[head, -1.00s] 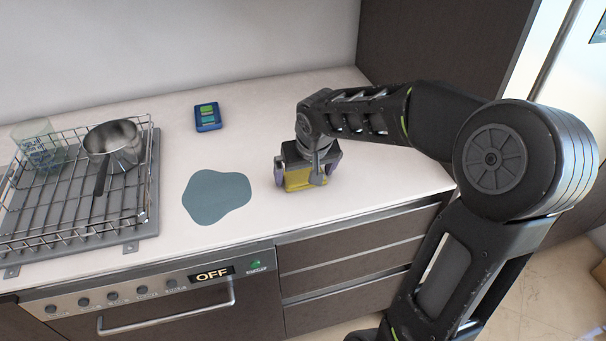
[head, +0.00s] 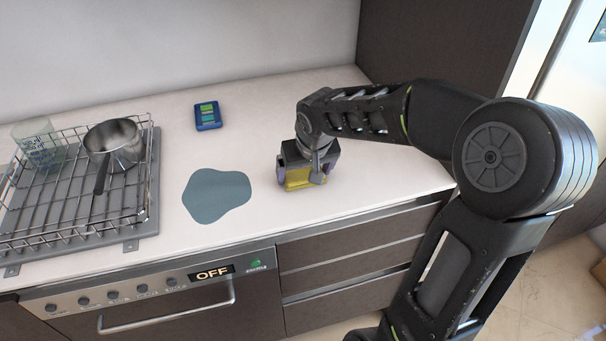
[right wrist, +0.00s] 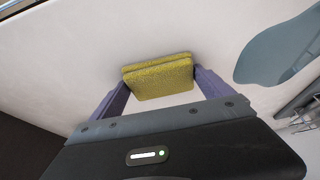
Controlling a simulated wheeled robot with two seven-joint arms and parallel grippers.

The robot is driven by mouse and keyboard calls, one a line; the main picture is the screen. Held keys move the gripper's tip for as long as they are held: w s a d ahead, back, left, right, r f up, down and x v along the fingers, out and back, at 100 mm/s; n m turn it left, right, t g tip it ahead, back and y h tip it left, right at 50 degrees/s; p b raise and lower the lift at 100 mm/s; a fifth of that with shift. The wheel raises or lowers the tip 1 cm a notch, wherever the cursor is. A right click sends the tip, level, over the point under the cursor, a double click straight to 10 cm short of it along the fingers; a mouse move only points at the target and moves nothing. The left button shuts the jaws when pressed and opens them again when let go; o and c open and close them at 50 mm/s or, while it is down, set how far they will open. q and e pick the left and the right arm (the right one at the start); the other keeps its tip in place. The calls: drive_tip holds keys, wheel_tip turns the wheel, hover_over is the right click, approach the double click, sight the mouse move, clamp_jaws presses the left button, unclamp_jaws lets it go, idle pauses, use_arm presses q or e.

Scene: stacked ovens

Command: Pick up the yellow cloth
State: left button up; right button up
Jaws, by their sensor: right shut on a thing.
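The yellow cloth (head: 299,179) is a small thick folded block on the white counter, partly hidden by my right gripper in the head view. My right gripper (head: 303,180) points down over it, with its purple fingers on either side. In the right wrist view the yellow cloth (right wrist: 158,77) spans the space between the two fingertips of my right gripper (right wrist: 160,84), and the gripper is shut on it. I cannot tell whether the cloth touches the counter. My left gripper is not in view.
A blue-grey puddle (head: 216,195) lies on the counter left of the cloth. A wire rack (head: 62,215) with a metal pot (head: 116,146) and a glass (head: 38,146) stands at the left. A blue device (head: 208,116) lies at the back. An oven (head: 165,308) is below.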

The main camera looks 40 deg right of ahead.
sight(305, 174)
drive_tip(key=c, duration=0.3)
drive_tip(key=shift+c, duration=0.2)
wheel_tip(305, 174, up, 10)
idle(0.4)
idle(0.4)
